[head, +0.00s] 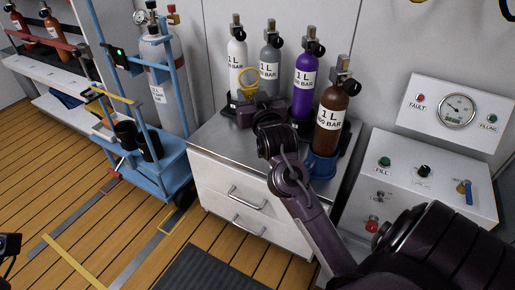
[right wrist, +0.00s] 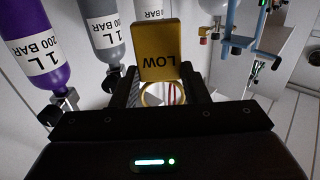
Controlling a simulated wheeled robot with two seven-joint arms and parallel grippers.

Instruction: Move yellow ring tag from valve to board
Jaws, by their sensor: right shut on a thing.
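The yellow ring tag (head: 247,80) is in my right gripper (head: 259,104), in front of the white and grey cylinders in the head view. In the right wrist view its yellow plate (right wrist: 160,52) reads LOW upside down, and its ring (right wrist: 165,93) sits between the fingers. The right gripper (right wrist: 163,90) is shut on it. In the head view the tag appears well below the valves of the white cylinder (head: 237,52) and grey cylinder (head: 270,55). A dark part at the lower left edge (head: 9,245) may be my left gripper; its fingers are not clear.
A purple cylinder (head: 304,85) and a brown cylinder (head: 331,120) stand close by on the drawer cabinet (head: 215,152). The fill panel (head: 430,165) with a gauge is at right. A blue trolley (head: 160,170) stands left. Yellow and black curved pieces show at the top right edge.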

